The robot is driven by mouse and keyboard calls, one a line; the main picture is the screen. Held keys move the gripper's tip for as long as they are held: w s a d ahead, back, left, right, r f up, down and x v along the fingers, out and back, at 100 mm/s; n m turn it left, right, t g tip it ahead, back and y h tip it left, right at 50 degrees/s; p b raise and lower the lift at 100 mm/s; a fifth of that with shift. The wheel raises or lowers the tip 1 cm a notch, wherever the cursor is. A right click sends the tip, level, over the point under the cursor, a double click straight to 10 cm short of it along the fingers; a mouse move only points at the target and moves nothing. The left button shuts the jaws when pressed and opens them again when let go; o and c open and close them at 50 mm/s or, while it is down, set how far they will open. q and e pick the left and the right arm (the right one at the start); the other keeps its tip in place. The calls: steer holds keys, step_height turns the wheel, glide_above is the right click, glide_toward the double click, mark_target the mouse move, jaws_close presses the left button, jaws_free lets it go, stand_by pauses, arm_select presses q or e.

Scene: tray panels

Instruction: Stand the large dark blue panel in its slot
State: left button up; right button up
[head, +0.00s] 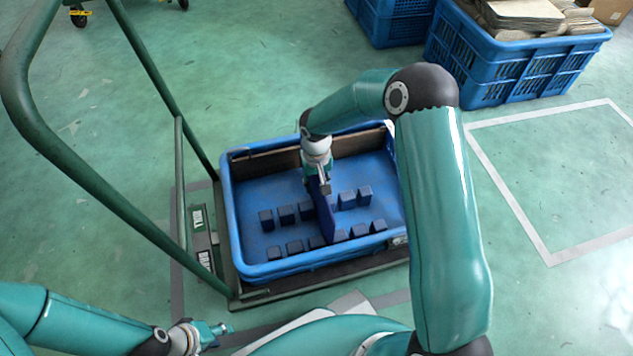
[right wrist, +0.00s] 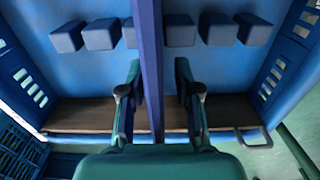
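The large dark blue panel (head: 326,218) stands on edge in the blue tray (head: 228,205), between the small dark blue blocks, and looks close to upright. My right gripper (head: 320,183) is over its top. In the right wrist view, the panel (right wrist: 148,60) passes between the two fingers of my right gripper (right wrist: 158,85). A gap shows between the panel and the right-hand finger; the left-hand finger is very near or touching. The panel's lower edge is hidden, so I cannot tell how deep it sits. My left gripper (head: 212,333) is low at left, away from the tray.
Two rows of blocks (head: 286,214) line the tray floor. A brown board (head: 358,142) lies along the tray's far side. The tray sits on a cart with a green handle (head: 110,205). Blue crates (head: 500,65) stand at the back right. The floor right of my arm is clear.

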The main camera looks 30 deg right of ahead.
steer(key=shift+r, duration=0.1)
step_height(320, 180, up, 12)
steer(key=shift+f, duration=0.15)
stand_by(0.6)
stand_by(0.5)
